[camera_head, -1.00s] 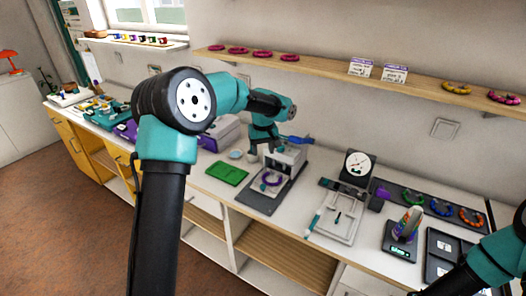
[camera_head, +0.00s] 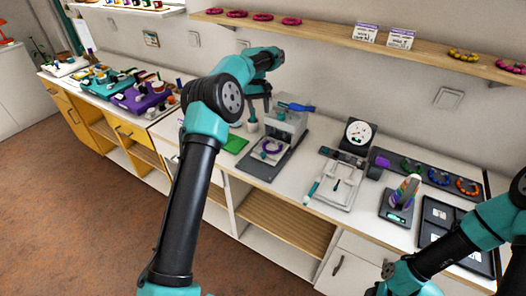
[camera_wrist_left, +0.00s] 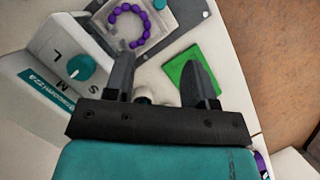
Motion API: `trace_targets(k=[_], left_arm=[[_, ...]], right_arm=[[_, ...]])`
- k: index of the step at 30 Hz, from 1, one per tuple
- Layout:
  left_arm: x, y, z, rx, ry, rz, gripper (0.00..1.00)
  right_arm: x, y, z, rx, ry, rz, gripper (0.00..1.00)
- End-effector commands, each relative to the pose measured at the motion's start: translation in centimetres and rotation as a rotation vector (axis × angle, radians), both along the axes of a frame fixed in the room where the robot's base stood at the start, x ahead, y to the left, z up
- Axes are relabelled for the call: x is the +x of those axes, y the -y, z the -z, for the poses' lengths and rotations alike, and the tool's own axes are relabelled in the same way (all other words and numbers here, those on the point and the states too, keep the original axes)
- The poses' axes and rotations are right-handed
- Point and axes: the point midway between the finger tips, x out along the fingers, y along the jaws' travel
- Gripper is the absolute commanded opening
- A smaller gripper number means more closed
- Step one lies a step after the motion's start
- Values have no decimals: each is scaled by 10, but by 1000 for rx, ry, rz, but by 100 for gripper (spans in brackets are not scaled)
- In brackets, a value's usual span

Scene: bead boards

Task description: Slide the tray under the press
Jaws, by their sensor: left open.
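The press (camera_head: 288,118) is a light grey machine on the white bench. In the left wrist view the press (camera_wrist_left: 48,65) shows a teal knob with S, M and L marks. The tray (camera_head: 272,157) is light, carries a ring of purple beads (camera_head: 272,146) and sits at the front of the press on a dark base. The tray (camera_wrist_left: 168,22) and its beads (camera_wrist_left: 124,14) also show in the left wrist view. My left gripper (camera_head: 258,108) is open and empty, pointing down beside the press; its fingers (camera_wrist_left: 162,80) are spread. My right gripper is barely visible at the bottom edge.
A green mat (camera_head: 236,144) lies left of the press. To the right are a dial gauge (camera_head: 358,134), a white board (camera_head: 338,186), a scale (camera_head: 397,211) with a rainbow-coloured item, and a dark tray (camera_head: 436,218). A wooden shelf (camera_head: 330,30) runs above.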

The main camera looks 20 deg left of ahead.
Motion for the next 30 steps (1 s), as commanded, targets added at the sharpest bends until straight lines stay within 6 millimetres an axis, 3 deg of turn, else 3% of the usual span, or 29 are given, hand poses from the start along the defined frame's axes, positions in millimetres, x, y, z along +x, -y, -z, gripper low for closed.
trace_targets(k=[11, 17, 30], left_arm=[[0, 0, 1, -1, -1, 1, 50], [-3, 3, 10, -1, -2, 1, 50], [-23, 17, 68, -1, -2, 2, 50]], right_arm=[[0, 0, 0, 0, 0, 0, 43], [0, 0, 0, 0, 0, 0, 43], [0, 0, 0, 0, 0, 0, 43]])
